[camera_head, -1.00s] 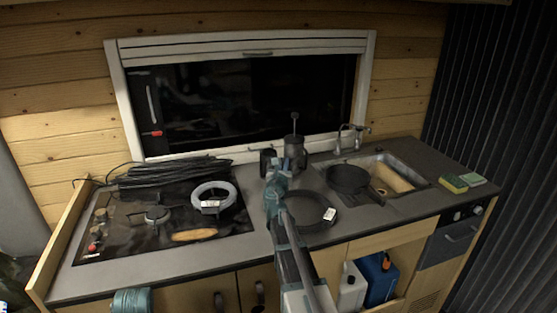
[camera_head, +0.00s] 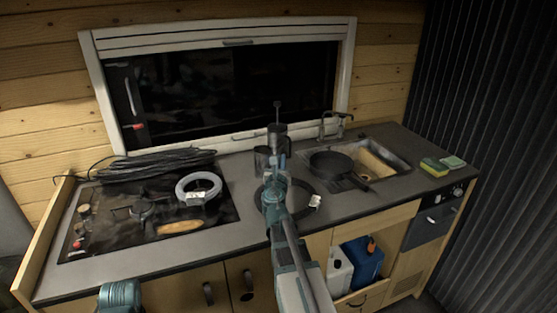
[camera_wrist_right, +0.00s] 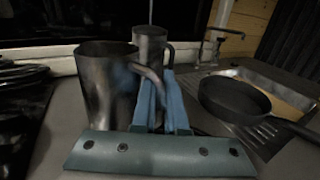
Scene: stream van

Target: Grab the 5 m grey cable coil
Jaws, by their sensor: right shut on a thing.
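A grey cable coil (camera_head: 180,191) with a white tag lies on the black hob, left of my right arm. Another coil, a black one (camera_head: 306,184) with a white tag, lies on the counter, partly hidden behind my right arm. The writing on both tags is too small to read. My right gripper (camera_head: 277,166) is at the back of the counter, well to the right of the grey coil. In the right wrist view its blue fingers (camera_wrist_right: 165,105) are shut on the handle of a metal mug (camera_wrist_right: 103,90). My left gripper is not in view.
A metal press pot (camera_head: 277,138) stands behind the mug. A black pan (camera_head: 330,163) is beside the sink (camera_head: 378,160) on the right. A black cable bundle (camera_head: 160,163) lies behind the hob (camera_head: 90,248). Bare counter (camera_head: 150,262) runs along the front.

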